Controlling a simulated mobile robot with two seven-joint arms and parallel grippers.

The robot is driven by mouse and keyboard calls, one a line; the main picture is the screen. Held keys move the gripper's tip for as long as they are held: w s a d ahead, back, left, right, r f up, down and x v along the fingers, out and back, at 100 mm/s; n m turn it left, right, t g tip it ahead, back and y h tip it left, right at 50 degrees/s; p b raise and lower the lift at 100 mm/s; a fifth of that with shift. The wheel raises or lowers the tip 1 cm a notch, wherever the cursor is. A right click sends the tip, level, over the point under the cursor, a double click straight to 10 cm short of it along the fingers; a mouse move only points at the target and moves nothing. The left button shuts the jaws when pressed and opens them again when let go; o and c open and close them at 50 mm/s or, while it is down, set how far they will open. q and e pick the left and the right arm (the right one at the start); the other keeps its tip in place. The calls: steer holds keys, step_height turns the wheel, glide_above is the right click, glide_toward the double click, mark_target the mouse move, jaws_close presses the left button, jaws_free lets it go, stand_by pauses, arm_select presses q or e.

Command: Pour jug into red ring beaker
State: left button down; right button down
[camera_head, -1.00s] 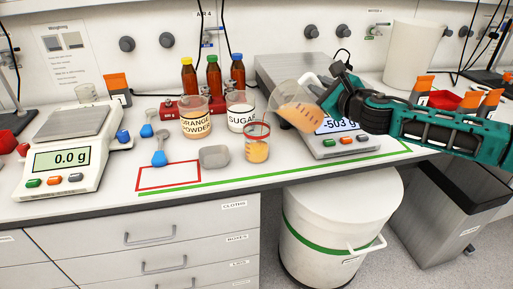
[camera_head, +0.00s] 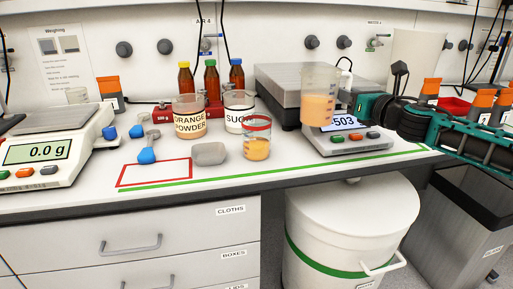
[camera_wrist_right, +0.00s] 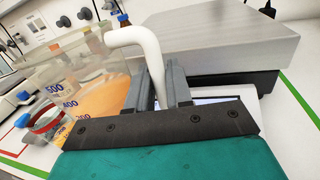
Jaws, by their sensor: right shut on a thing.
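The jug (camera_head: 318,100) is clear, holds orange liquid, and is upright in the air in front of the right scale. My right gripper (camera_head: 362,103) is shut on its white handle, which shows between the fingers in the right wrist view (camera_wrist_right: 160,88). The red ring beaker (camera_head: 256,138) stands on the bench to the left of the jug, with orange liquid in its lower part. It also shows in the right wrist view (camera_wrist_right: 45,122), partly behind the jug (camera_wrist_right: 85,85). My left gripper is not in view.
The right scale (camera_head: 350,143) reads 503, partly covered. The orange powder beaker (camera_head: 190,118) and sugar beaker (camera_head: 239,112) stand behind the red ring beaker. A grey dish (camera_head: 208,154) lies left of it. A white bin (camera_head: 350,215) stands below the bench.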

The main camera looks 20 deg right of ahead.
steer(key=shift+d+r, duration=0.25)
steer(key=shift+r, duration=0.3)
steer(key=d, duration=0.1)
steer(key=d+r+p, duration=0.1)
steer(key=d+r, duration=0.1)
steer(key=shift+s+d+r+p, duration=0.25)
steer(key=shift+s+p, duration=0.05)
steer(key=shift+p, duration=0.1)
stand_by(2.6)
